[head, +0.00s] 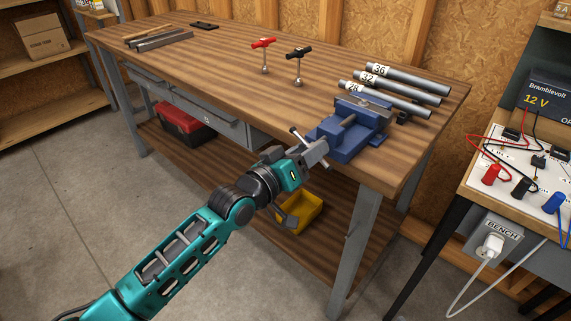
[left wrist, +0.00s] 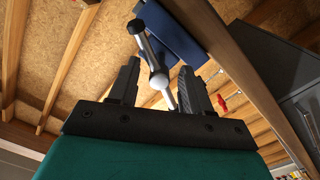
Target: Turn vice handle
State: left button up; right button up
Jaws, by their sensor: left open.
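The blue vice (head: 352,136) is mounted at the front right corner of the wooden workbench. Its steel handle (head: 297,136) shows a slanted bar end beside my left gripper (head: 313,155), in front of the vice. In the left wrist view the handle (left wrist: 147,48) has a ball-shaped end and lies over the gap between the two dark fingers of my left gripper (left wrist: 158,88). The fingers are apart, and I cannot tell how deep the handle sits between them. Part of the vice (left wrist: 172,32) shows beyond. My right gripper is not in view.
Several grey pipes (head: 392,92) lie behind the vice. A red-handled tool (head: 263,43) and a black-handled tool (head: 299,53) stand on the bench. A yellow bin (head: 300,212) sits on the lower shelf under my left arm. An electrical bench (head: 530,180) is at right.

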pick_arm(q)
jog(key=v, duration=1.1)
jog(key=shift+s+a+p, duration=0.3)
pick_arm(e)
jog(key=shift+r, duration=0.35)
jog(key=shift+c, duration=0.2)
